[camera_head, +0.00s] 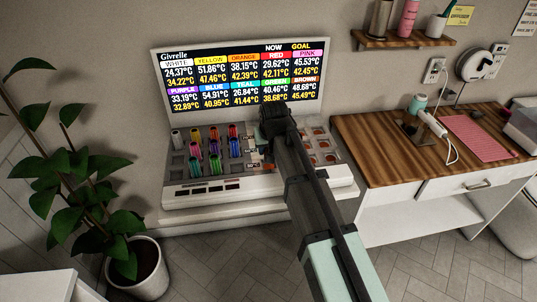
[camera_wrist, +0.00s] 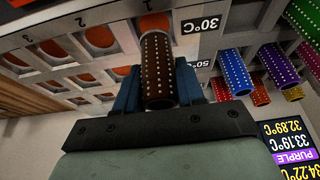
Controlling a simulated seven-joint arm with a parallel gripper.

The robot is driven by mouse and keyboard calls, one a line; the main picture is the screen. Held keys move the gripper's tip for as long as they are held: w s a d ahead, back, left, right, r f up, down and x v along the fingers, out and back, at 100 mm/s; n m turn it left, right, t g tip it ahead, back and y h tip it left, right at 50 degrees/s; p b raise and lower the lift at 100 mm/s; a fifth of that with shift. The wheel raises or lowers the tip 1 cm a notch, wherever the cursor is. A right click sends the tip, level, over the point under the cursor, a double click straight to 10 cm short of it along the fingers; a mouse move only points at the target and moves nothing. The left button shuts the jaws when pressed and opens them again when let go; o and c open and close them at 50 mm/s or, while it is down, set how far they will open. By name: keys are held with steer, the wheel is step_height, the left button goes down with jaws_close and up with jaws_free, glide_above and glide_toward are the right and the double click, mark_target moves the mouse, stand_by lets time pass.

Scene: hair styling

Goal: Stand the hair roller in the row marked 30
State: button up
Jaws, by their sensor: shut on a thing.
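A brown hair roller (camera_wrist: 157,62) with light dots is held between the two blue fingers of my gripper (camera_wrist: 157,88) in the wrist view. Its far end is at or just over an orange-lit hole (camera_wrist: 152,23) beside the label 30°C (camera_wrist: 200,24); I cannot tell whether it has entered the hole. The label 50°C (camera_wrist: 200,63) is partly hidden by a finger. In the head view my gripper (camera_head: 274,117) is over the roller station (camera_head: 185,197), and my arm hides the held roller.
Several coloured rollers (camera_wrist: 239,72) stand beside the held one, on the station's left in the head view (camera_head: 213,150). Empty orange holes (camera_wrist: 100,36) lie on the other side. A temperature screen (camera_head: 235,75) stands behind; a wooden counter (camera_head: 375,150) is at right.

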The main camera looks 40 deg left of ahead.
steer(key=shift+f, duration=1.4)
steer(key=shift+f, duration=0.2)
steer(key=o, duration=1)
steer(key=shift+o, duration=0.2)
steer(key=v, duration=1.2)
steer(key=shift+r, duration=0.2)
